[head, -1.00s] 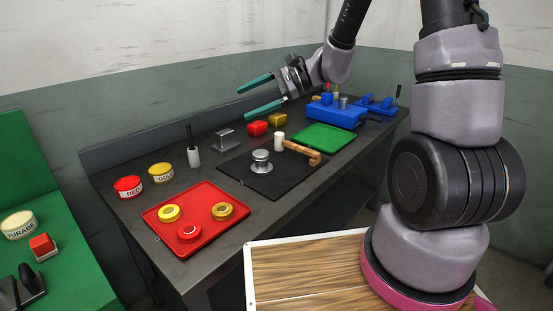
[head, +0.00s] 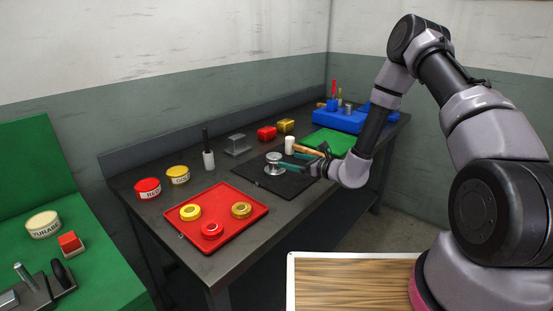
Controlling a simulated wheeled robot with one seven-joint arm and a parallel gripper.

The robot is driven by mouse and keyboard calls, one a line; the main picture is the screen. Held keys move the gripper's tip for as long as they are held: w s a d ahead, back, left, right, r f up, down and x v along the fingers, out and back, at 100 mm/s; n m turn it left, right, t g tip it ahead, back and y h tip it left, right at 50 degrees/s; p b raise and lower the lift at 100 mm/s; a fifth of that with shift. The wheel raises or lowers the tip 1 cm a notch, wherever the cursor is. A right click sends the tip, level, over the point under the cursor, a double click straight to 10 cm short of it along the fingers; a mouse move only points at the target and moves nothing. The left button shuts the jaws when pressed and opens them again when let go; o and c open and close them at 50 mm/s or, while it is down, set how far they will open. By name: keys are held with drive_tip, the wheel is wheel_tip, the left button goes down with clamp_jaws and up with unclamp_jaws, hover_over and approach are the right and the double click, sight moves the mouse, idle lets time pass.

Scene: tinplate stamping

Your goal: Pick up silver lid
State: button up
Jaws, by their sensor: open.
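The silver lid (head: 274,158), a round shiny piece with a raised top, stands on the black mat (head: 247,177) in the middle of the bench. My gripper (head: 282,162) is low over the mat, reaching in from the right. Its two teal fingers are open and point left at the lid, with their tips at its right side. Whether the fingers touch it or reach around it cannot be told. The fingers hide part of the lid's right edge.
A wooden-handled mallet (head: 307,150) with a white head (head: 289,145) lies just behind my fingers. A red tray (head: 220,241) with yellow, red and gold lids is at the front left. A green mat (head: 335,140) and blue fixture (head: 340,119) are further back.

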sight(277, 157)
drive_tip(key=shift+r+x, duration=0.1)
drive_tip(key=shift+x, duration=1.7)
drive_tip(key=shift+r+x, duration=0.15)
drive_tip(key=shift+x, duration=1.6)
drive_tip(key=shift+s+a, duration=0.15)
drive_tip(key=shift+a, duration=0.05)
drive_tip(key=c, duration=1.2)
